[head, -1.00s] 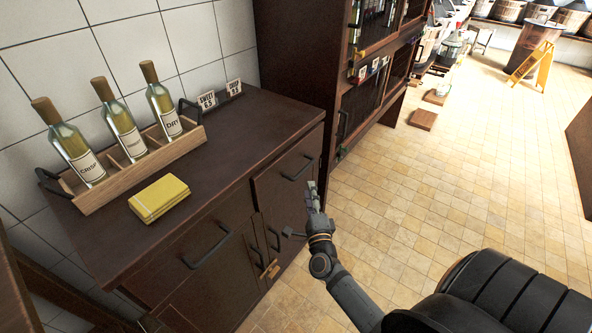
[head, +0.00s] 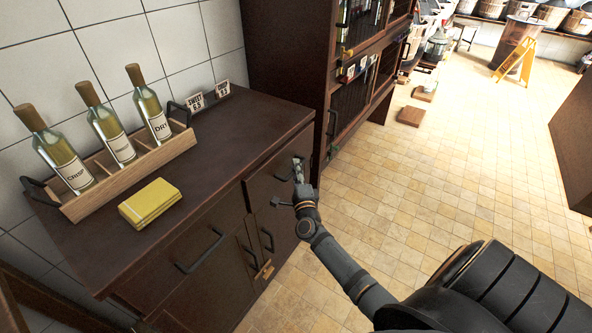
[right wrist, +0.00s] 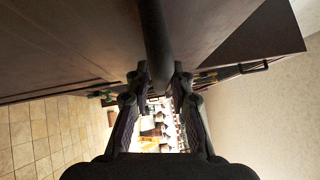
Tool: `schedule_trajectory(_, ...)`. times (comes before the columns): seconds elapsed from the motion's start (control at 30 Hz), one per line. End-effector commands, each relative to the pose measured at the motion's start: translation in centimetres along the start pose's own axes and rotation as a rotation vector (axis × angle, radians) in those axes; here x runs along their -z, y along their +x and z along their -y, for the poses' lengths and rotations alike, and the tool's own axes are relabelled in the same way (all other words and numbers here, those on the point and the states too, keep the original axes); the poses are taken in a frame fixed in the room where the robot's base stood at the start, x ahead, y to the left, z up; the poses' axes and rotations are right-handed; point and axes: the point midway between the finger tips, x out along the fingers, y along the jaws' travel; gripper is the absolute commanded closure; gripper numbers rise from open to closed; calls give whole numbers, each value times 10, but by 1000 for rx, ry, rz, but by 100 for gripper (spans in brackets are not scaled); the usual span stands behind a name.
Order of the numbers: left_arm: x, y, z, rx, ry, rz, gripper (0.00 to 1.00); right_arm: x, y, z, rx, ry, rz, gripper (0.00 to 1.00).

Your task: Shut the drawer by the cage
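The drawer by the cage (head: 261,188) is the right-hand top drawer of the dark wooden counter (head: 225,135). Its front seems to stand slightly proud of the front beside it; how far is hard to tell. My right gripper (head: 298,172) is at its dark bar handle, in front of the drawer. In the right wrist view the handle (right wrist: 156,40) runs between the two fingertips, which sit close against it on both sides. The cage (head: 350,108) is the tall mesh-fronted cabinet just beyond the counter. My left gripper is not in view.
A wooden crate (head: 128,182) with three bottles, a yellow block (head: 150,203) and small price signs (head: 208,98) stand on the counter. Another handled drawer (head: 190,245) is at left. The tiled floor (head: 440,190) to the right is largely clear.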

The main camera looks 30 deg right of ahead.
Motion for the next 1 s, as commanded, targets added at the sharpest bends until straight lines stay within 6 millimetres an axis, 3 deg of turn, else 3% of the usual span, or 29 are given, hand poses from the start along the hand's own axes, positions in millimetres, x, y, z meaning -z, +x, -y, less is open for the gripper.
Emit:
schedule_trajectory(0.13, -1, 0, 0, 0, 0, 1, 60, 0, 0, 0, 0, 0, 0, 100)
schedule_trajectory(0.9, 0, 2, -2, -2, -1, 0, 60, -13, 13, -3, 0, 1, 2, 100)
schedule_trajectory(0.93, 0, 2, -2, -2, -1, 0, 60, -14, 13, -3, 0, 1, 2, 86)
schedule_trajectory(1.0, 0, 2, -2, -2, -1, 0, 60, -13, 13, -3, 0, 1, 2, 77)
